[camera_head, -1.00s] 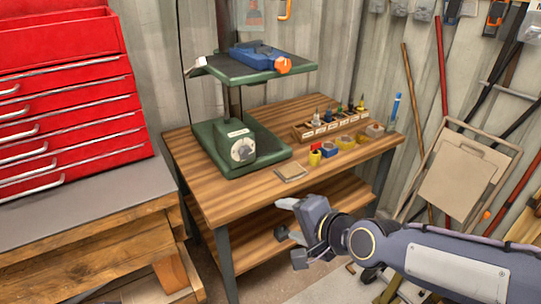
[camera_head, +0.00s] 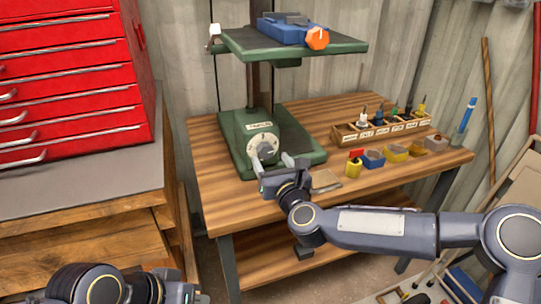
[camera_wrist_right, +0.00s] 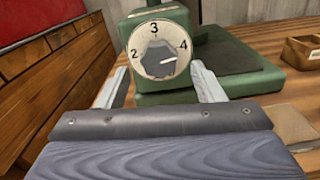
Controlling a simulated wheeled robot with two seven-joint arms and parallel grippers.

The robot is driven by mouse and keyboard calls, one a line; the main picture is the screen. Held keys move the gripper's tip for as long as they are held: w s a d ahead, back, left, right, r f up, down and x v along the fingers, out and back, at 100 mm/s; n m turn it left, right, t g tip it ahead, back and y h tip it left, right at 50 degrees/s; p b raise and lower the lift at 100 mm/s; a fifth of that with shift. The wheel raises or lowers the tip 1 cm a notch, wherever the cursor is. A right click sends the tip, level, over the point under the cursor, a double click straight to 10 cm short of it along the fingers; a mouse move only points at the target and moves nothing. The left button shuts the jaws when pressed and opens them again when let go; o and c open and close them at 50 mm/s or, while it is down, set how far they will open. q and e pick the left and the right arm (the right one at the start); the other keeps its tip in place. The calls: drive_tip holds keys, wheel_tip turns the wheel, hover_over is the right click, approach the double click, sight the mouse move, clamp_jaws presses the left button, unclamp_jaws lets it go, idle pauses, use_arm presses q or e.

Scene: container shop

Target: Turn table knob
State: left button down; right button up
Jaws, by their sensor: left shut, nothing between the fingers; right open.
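A green drill press with a raised table stands on the wooden workbench (camera_head: 215,200). Its round white dial knob (camera_head: 264,149) is on the front of the green base housing. In the right wrist view the knob (camera_wrist_right: 160,50) shows the numbers 2, 3 and 4, with a grey centre and a white pointer line towards the 4 side. My right gripper (camera_head: 270,162) is open just in front of the knob; in the right wrist view its fingers (camera_wrist_right: 160,88) stand either side, below the dial, apart from it. My left gripper (camera_head: 190,294) is shut and empty at the bottom edge.
The raised green table (camera_head: 345,46) carries a blue vise (camera_head: 285,28) with an orange knob. A rack of bits (camera_head: 380,130) and small coloured bins (camera_head: 395,153) stand on the right of the bench. A red drawer cabinet (camera_head: 70,90) is at left.

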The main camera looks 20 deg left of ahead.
sight(267, 154)
drive_tip(key=shift+x, duration=1.55)
drive_tip(key=c, duration=1)
drive_tip(key=shift+o, duration=0.2)
